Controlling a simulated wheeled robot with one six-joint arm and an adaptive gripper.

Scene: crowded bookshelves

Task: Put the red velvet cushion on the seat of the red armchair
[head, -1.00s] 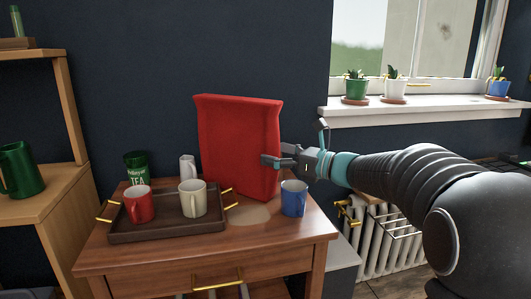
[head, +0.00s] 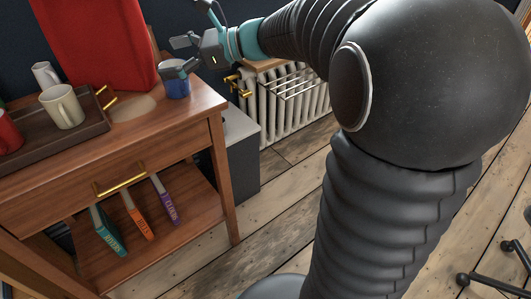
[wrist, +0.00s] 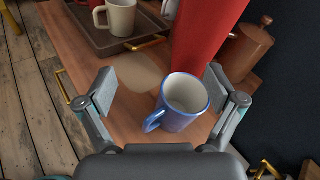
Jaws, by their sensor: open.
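The red velvet cushion (head: 95,42) stands upright on a wooden cabinet top, its upper part cut off in the head view. It also shows at the top of the wrist view (wrist: 207,38). My gripper (head: 178,58) is open and empty, to the right of the cushion and close to a blue mug (head: 177,84). In the wrist view the mug (wrist: 184,100) shows between the two spread fingers of my gripper (wrist: 160,88), with the cushion beyond it. The red armchair is not in view.
A dark tray (head: 86,130) with a cream mug (head: 62,106) and a red mug (head: 8,133) sits left on the cabinet (head: 190,118). A brown pot (wrist: 247,50) stands behind the cushion. A radiator (head: 280,100) is right of the cabinet; floor shows at right.

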